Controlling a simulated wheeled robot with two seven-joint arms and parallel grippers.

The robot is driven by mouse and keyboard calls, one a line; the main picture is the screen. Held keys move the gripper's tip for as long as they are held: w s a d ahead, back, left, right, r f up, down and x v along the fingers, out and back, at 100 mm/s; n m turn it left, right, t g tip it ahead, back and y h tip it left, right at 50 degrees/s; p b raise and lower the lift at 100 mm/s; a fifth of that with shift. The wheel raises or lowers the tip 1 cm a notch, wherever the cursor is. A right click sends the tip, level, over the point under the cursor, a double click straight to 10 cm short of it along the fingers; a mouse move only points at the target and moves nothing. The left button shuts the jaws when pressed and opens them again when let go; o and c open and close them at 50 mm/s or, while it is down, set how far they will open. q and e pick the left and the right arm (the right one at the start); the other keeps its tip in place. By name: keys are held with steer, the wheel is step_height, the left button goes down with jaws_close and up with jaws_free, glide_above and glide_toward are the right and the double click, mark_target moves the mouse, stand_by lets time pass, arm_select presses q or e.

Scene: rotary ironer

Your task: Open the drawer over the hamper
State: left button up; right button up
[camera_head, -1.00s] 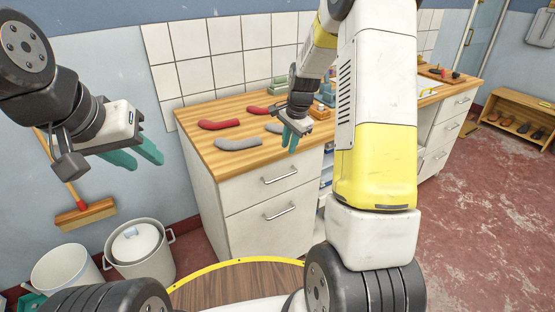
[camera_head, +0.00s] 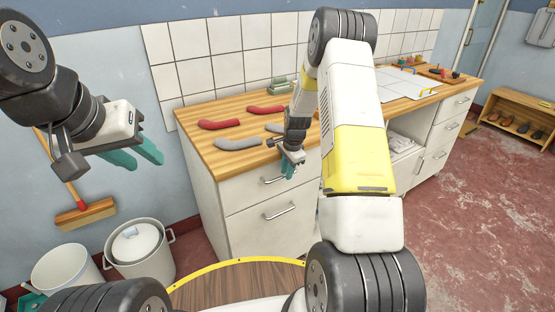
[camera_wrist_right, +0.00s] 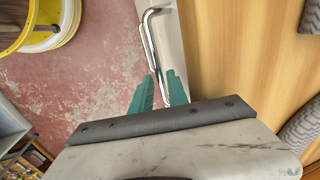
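The white cabinet's upper drawer (camera_head: 243,190) is shut and has a metal bar handle (camera_head: 268,180). The taller front below it (camera_head: 262,235), with its own handle (camera_head: 280,212), is also shut. My right gripper (camera_head: 289,172) is at the upper drawer's front, over the right part of its handle. In the right wrist view its teal fingers (camera_wrist_right: 160,78) are apart, and a metal handle (camera_wrist_right: 150,40) runs down between them. I cannot tell whether they touch the bar. My left gripper (camera_head: 148,162) is open and empty in the air at the left.
Red and grey curved pads (camera_head: 238,144) lie on the wooden counter (camera_head: 203,155). A lidded pot (camera_head: 138,250) and a white bucket (camera_head: 68,272) stand on the floor left of the cabinet. A broom (camera_head: 85,213) leans on the wall. Red floor is open at right.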

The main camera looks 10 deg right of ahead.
jaws_close()
stand_by(1.4)
